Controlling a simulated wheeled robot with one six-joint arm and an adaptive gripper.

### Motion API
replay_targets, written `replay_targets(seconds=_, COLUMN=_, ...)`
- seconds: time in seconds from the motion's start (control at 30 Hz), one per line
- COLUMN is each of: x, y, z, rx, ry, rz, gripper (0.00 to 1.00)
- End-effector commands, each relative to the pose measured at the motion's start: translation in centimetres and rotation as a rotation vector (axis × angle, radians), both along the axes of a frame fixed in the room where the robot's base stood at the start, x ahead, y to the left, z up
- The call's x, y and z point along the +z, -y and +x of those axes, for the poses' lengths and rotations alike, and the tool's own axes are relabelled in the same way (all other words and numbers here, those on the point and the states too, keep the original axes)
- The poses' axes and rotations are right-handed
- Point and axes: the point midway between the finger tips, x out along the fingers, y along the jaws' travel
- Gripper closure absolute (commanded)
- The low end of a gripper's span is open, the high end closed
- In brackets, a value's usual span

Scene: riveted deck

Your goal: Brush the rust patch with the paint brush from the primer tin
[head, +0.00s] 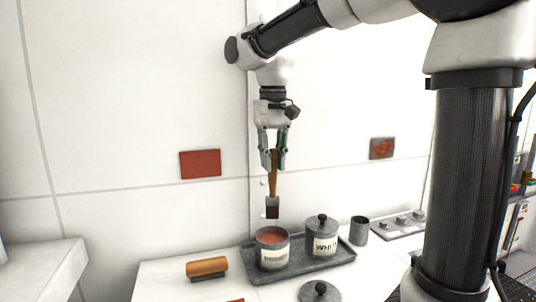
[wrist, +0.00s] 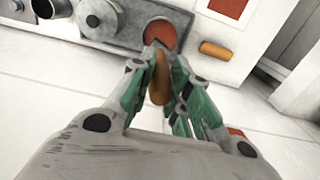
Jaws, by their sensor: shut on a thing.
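My gripper (head: 273,160) is shut on the wooden handle of the paint brush (head: 272,185). The brush hangs bristles down, its dark tip just above the open primer tin (head: 274,259) in the picture, apart from it. The tin holds reddish paint. The wrist view shows the handle (wrist: 158,82) between the fingers and the red paint (wrist: 160,33) beyond; the bristles are hidden there. On the wall, a mottled red-brown patch with a grey border (head: 382,148), looking like rust, is at right. A plain red-brown rectangle (head: 200,164) is at left.
A grey tray (head: 300,276) bears the primer tin and a lidded tin (head: 321,241) marked "WHIT". A grey cup (head: 359,231) and a knobbed panel (head: 402,225) stand to the right. A wooden-backed brush (head: 207,267) lies left, a loose lid (head: 320,292) in front.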

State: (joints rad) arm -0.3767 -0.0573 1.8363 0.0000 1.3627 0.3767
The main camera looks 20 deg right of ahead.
Motion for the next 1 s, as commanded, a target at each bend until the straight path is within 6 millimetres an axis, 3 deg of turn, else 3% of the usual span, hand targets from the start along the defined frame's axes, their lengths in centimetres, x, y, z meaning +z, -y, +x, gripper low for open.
replay_targets(seconds=0.5, x=-4.9, y=0.0, z=0.0, rx=0.0, ry=-0.002, rz=-0.001, gripper=1.0)
replay_targets(seconds=1.0, x=-5.8, y=0.0, z=0.0, rx=0.0, ry=0.0, rz=0.0, gripper=1.0)
